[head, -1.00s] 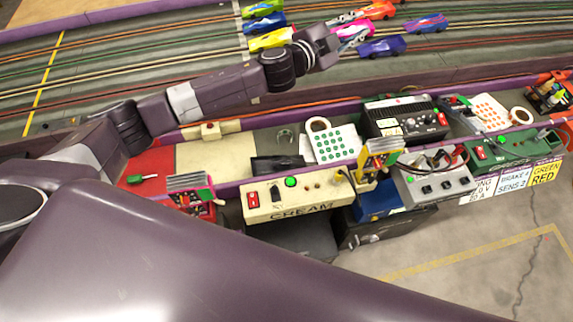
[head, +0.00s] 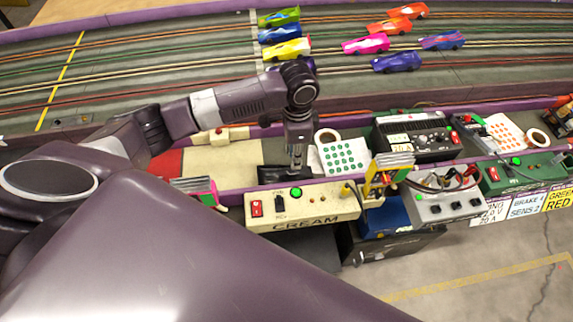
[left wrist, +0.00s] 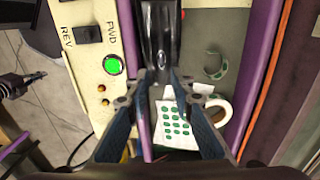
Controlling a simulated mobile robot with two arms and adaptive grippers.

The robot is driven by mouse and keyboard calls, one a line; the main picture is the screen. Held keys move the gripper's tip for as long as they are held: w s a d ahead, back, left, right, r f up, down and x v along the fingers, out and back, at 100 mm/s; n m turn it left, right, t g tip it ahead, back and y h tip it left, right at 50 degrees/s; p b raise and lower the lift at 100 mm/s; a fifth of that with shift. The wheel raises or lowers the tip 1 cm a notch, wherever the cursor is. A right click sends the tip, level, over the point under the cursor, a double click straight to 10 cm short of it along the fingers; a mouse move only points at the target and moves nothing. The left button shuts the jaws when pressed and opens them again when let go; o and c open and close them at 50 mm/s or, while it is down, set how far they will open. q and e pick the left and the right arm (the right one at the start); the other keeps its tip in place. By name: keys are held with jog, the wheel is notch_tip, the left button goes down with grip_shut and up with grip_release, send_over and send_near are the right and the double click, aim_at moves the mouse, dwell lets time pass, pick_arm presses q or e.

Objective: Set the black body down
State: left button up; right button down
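The black body (head: 270,174) lies on the narrow shelf behind the cream control box. It also shows in the left wrist view as a glossy, dark, long shape (left wrist: 157,38) at the top middle. My left gripper (head: 296,168) points down at the right part of the black body. In the left wrist view, the left gripper's fingertips (left wrist: 161,78) stand apart, one on each side of the near end of the body. I cannot tell whether they touch it. The gripper hides part of the body in the head view.
The cream box (head: 325,208) with a green button (left wrist: 113,66) stands in front of the shelf. A sheet with green dots (head: 342,157) and a tape roll (head: 326,137) lie to the right. Several colored cars (head: 366,44) stand on the track behind. A cream panel (head: 222,162) is clear.

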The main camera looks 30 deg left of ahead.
aim_at(294, 171)
pick_arm(q)
notch_tip(294, 171, down, 7)
jog(key=shift+w+f+p, duration=0.1)
jog(key=shift+p, duration=0.2)
jog(key=shift+c, duration=0.7)
jog(key=shift+a, duration=0.1)
grip_shut()
